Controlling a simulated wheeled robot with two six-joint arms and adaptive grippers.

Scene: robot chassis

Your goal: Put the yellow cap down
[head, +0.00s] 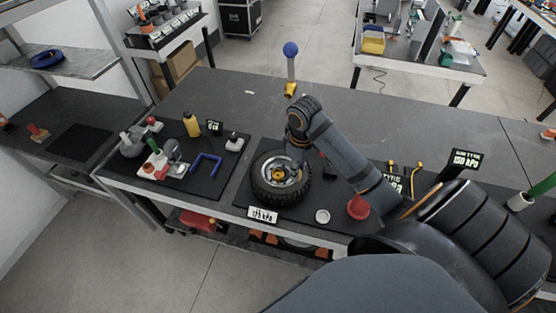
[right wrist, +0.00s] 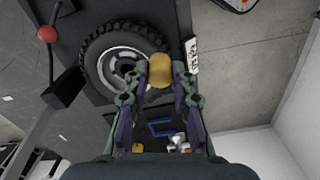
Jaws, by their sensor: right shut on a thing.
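The yellow cap (right wrist: 160,70) is between the fingertips of my right gripper (right wrist: 161,76), which is shut on it in the right wrist view. In the head view the yellow cap (head: 278,175) shows over the middle of the black tyre and wheel (head: 262,190). My right gripper (head: 289,167) reaches down there and is partly hidden by my arm. The wheel also shows in the right wrist view (right wrist: 95,50), just left of the cap. I cannot tell whether the cap touches the wheel's hub. My left gripper is not in view.
The wheel lies on a dark mat on the workbench (head: 350,115). A white label (head: 262,215) stands in front. A white round lid (head: 322,216) and a red funnel-like piece (head: 358,207) lie to the right. A blue bracket (head: 206,160) and yellow bottle (head: 191,125) are left.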

